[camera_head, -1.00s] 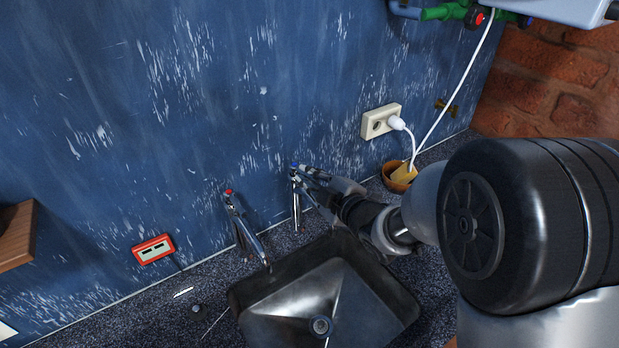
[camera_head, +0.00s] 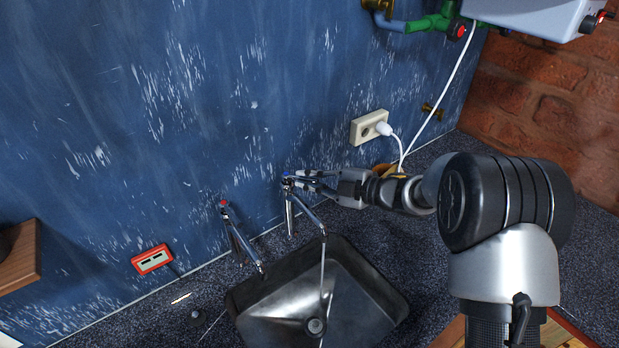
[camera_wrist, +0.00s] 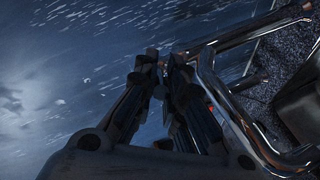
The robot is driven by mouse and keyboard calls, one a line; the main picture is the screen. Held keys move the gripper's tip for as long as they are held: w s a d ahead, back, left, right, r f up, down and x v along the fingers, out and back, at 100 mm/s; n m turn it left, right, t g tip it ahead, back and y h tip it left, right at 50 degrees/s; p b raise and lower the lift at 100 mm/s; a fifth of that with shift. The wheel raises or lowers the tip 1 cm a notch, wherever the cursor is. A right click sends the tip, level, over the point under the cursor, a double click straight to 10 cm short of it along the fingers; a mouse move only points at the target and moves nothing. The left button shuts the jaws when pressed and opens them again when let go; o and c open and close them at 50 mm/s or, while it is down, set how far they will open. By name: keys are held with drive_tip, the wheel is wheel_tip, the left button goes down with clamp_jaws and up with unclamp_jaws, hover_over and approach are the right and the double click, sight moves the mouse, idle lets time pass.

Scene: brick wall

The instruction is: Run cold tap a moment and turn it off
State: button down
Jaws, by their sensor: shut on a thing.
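The cold tap (camera_head: 291,212), chrome with a blue mark on top, stands behind the sink at its right. My gripper (camera_head: 301,180) reaches in from the right and is shut on the cold tap's handle (camera_head: 287,181) at the top. A thin stream of water (camera_head: 323,275) falls from the cold tap's spout into the sink (camera_head: 285,300). In the wrist view my gripper's fingers (camera_wrist: 161,64) are close together; the grip itself is dark and hard to make out there. Chrome tap pipes (camera_wrist: 235,118) run along the right of that view.
A red-marked tap (camera_head: 234,225) stands left of the cold tap. A socket with a white plug (camera_head: 368,128) is on the blue wall. A small red-framed box (camera_head: 152,259) sits at the left. A wall unit (camera_head: 535,12) with pipes hangs at upper right.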

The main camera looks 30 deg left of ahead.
drive_tip(key=c, duration=1.7)
unclamp_jaws()
drive_tip(key=shift+o, duration=0.2)
drive_tip(key=v, duration=1.2)
